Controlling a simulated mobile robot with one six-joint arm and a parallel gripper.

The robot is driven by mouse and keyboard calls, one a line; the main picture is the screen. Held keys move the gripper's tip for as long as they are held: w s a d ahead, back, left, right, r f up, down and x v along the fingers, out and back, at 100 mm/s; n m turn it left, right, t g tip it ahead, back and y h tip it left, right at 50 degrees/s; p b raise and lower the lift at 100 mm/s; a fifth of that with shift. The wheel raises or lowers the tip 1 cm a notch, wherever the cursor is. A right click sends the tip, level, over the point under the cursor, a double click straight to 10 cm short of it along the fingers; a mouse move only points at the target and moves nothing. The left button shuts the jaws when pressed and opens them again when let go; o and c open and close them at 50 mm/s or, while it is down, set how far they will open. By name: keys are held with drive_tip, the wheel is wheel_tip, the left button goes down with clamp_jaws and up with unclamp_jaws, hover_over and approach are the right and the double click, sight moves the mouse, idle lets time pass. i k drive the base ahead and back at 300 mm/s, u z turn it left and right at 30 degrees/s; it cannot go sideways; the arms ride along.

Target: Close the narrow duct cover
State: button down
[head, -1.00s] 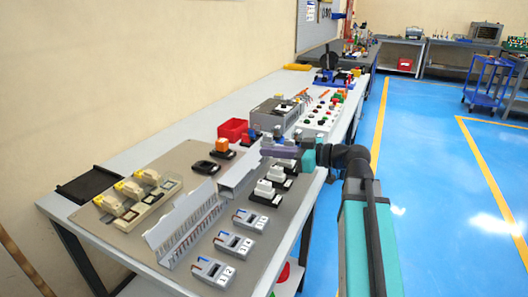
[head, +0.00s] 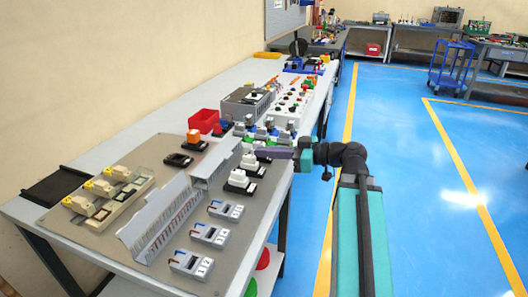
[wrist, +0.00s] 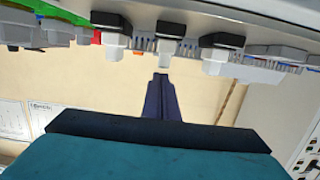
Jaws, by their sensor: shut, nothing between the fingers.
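Two grey slotted ducts lie end to end on the panel in the head view. The nearer, longer duct (head: 165,225) has a slotted wall standing up. The farther, shorter duct (head: 220,162) has a smooth grey plate tilted up over it. I cannot tell for sure which is the narrow one. My gripper (head: 260,152), with purple fingers, is shut and empty, right of the shorter duct by the white switches. In the wrist view the fingers (wrist: 161,88) point toward white switches (wrist: 166,52) that appear upside down, with slotted duct wall (wrist: 245,72) behind them.
White switches on black bases (head: 240,180) stand between the ducts and the bench's right edge. Several grey numbered devices (head: 208,236) sit near the front. Cream devices (head: 100,190) are on the left, a red bin (head: 204,121) behind. Blue floor (head: 420,180) on the right is open.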

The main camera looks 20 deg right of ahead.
sight(157, 201)
drive_tip(key=k, duration=1)
